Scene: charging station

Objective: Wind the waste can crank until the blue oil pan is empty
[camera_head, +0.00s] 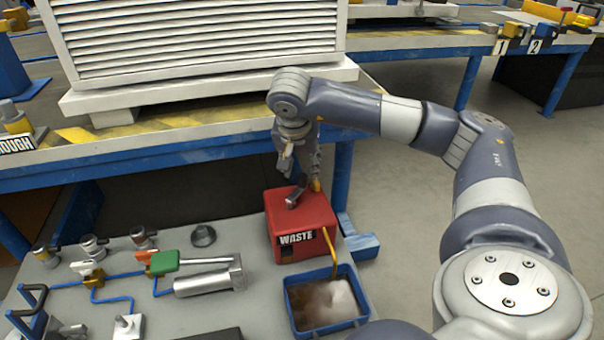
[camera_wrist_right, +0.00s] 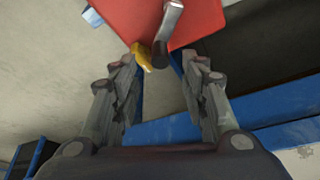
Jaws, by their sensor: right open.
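The red waste can (camera_head: 284,222), labelled WASTE, stands on the grey lower surface. Its grey crank (camera_head: 296,198) sits on top and also shows at the top of the right wrist view (camera_wrist_right: 169,28). A yellow tube (camera_head: 329,247) runs from the can to the blue oil pan (camera_head: 330,327), which holds brown liquid with a bright reflection. My right gripper (camera_head: 302,165) hangs just above the can's far side. In the right wrist view it (camera_wrist_right: 160,78) is open, with nothing between its fingers; the crank lies beyond the fingertips. My left gripper is not in view.
A table (camera_head: 200,152) with a large white louvred unit (camera_head: 200,40) stands behind the can, close to my right arm. Open floor lies to the right.

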